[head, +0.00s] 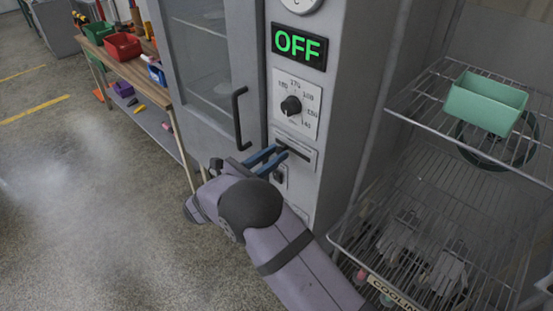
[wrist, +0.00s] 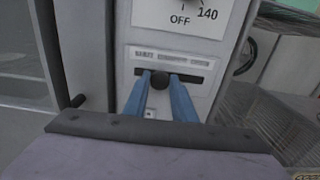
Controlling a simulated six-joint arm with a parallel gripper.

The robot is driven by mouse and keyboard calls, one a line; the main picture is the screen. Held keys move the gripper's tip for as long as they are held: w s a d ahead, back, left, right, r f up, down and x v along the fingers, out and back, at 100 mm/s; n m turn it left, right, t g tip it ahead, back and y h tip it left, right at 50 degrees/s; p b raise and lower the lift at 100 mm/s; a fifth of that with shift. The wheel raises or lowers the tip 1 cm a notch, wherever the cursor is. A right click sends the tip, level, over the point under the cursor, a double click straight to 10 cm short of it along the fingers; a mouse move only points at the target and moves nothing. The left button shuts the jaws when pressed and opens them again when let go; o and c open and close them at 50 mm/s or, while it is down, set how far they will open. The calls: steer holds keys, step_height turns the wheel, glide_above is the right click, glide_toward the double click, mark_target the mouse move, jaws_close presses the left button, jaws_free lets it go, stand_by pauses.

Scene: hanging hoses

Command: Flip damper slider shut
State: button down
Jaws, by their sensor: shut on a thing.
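The damper slider is a dark round knob (wrist: 159,81) in a horizontal slot on a pale plate (wrist: 205,59), below the dial on the grey cabinet front. In the wrist view the knob sits near the middle of the slot, between the two blue fingertips of my gripper (wrist: 160,83). My gripper is shut on the knob. In the head view my gripper (head: 272,154) reaches the damper plate (head: 303,151) from the left and front; the fingers partly cover the slot and the knob.
A dial (head: 291,105) and a green OFF display (head: 299,46) are above the plate. The cabinet door's black handle (head: 238,118) is close on the left. A wire rack (head: 430,238) with a green bin (head: 486,103) stands right. A bench (head: 135,70) with bins is at the back left.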

steer(key=shift+w+a+f+b, duration=0.15)
steer(key=shift+w+a+b, duration=0.35)
steer(key=shift+w+a, duration=0.5)
steer(key=shift+r, duration=0.25)
steer(key=shift+a, duration=0.1)
steer(key=c, duration=1.5)
jaws_free()
steer(key=shift+w, duration=0.1)
steer(key=shift+o, duration=0.2)
steer(key=shift+a+f, duration=0.1)
steer(key=b+v, duration=0.3)
steer(key=v, duration=0.4)
